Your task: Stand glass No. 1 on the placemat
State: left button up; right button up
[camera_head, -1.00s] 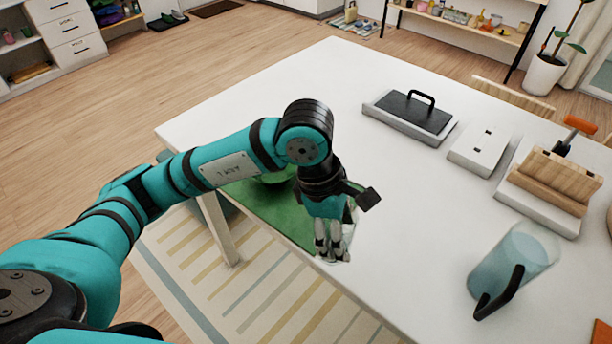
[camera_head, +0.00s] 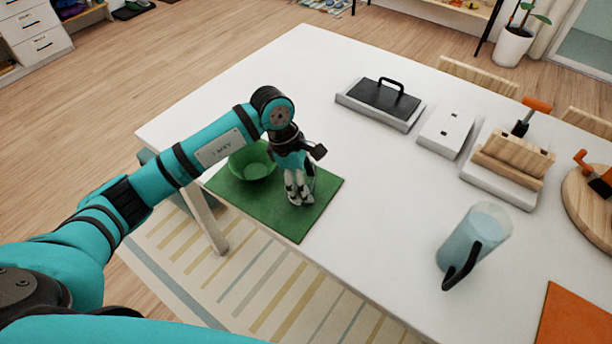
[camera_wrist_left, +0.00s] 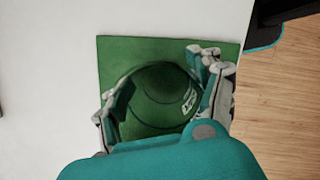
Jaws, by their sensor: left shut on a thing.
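The green placemat (camera_head: 322,190) lies at the table's near left edge. My left gripper (camera_head: 299,196) points down over its right part. It is shut around a clear glass (camera_wrist_left: 152,82), seen from above in the wrist view between the fingers (camera_wrist_left: 158,92). A small pale label with dark marks shows on the glass's side, too small to read surely. Green shows through the glass. I cannot tell whether its base touches the mat. In the head view the fingers mostly hide the glass. My right gripper is in neither view.
A green bowl (camera_head: 252,163) sits on the mat's left part, close to my left gripper. A blue-tinted pitcher (camera_head: 470,240) stands to the right. A black-topped tray (camera_head: 382,102) and wooden block (camera_head: 512,160) lie farther back. The table's middle is clear.

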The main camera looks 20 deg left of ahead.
pick_arm(q)
jog(key=shift+f+b, duration=0.2)
jog(key=shift+b, duration=0.15)
jog(key=o, duration=1.4)
jog(key=shift+o, duration=0.2)
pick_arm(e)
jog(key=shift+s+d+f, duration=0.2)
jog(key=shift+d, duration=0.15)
pick_arm(q)
jog(key=shift+r, duration=0.1)
jog(key=shift+r+p, duration=0.15)
jog(key=shift+p, duration=0.2)
jog(key=shift+a+r+b, duration=0.1)
jog(key=shift+r+b, duration=0.2)
jog(key=shift+r, duration=0.05)
jog(key=b+v, duration=0.2)
jog(key=v, duration=0.9)
jog(key=shift+b, duration=0.35)
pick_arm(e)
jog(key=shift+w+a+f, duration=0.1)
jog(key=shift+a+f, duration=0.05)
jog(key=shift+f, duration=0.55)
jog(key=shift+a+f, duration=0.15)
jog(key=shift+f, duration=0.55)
